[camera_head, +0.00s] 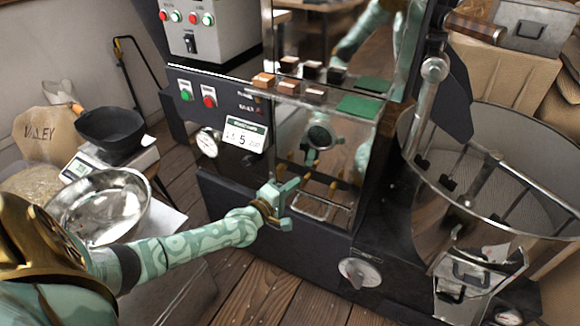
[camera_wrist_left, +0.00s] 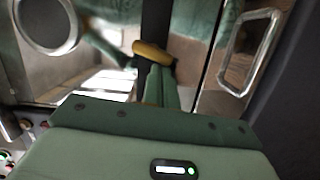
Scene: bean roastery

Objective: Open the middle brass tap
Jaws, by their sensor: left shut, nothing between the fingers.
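Several small brass taps show low on the mirror-like front of the black roasting machine in the head view. The middle brass tap (camera_head: 305,179) is a small upright brass piece between a left one (camera_head: 281,171) and a right one (camera_head: 332,188). My left gripper (camera_head: 291,187) is shut and empty, close in front of the left and middle taps. In the left wrist view a brass tap handle (camera_wrist_left: 151,48) lies just past the tips of my shut fingers (camera_wrist_left: 158,72); I cannot tell which tap it is or whether they touch. My right gripper is out of view.
The polished panel (camera_head: 350,125) mirrors my arm. A metal handle (camera_head: 322,207) sits below the taps, also seen in the left wrist view (camera_wrist_left: 247,50). A round cooling bin (camera_head: 530,150) stands right; a steel bowl (camera_head: 100,207) and scale (camera_head: 100,165) stand left.

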